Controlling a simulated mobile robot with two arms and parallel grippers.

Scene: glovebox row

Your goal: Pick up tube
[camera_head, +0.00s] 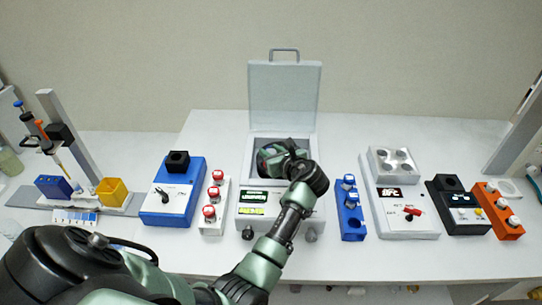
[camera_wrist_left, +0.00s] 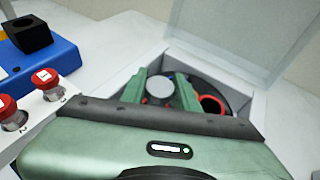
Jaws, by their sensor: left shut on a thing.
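My left gripper (camera_head: 283,152) reaches down into the open chamber of the white centrifuge (camera_head: 262,205), whose lid (camera_head: 284,95) stands upright. In the left wrist view its two green fingers (camera_wrist_left: 163,92) are closed on both sides of a tube with a pale grey round cap (camera_wrist_left: 160,86). The tube's body is hidden below the cap, so I cannot tell whether it is still seated in the rotor. An empty red-rimmed rotor hole (camera_wrist_left: 211,105) is just right of the fingers. My right gripper is not in view.
Left of the centrifuge stand a white rack of red-capped tubes (camera_head: 211,225) and a blue device (camera_head: 172,205). To the right are a blue rack (camera_head: 350,222), a white device (camera_head: 400,222), a black device (camera_head: 458,217) and an orange rack (camera_head: 508,228). The chamber walls and lid closely surround my gripper.

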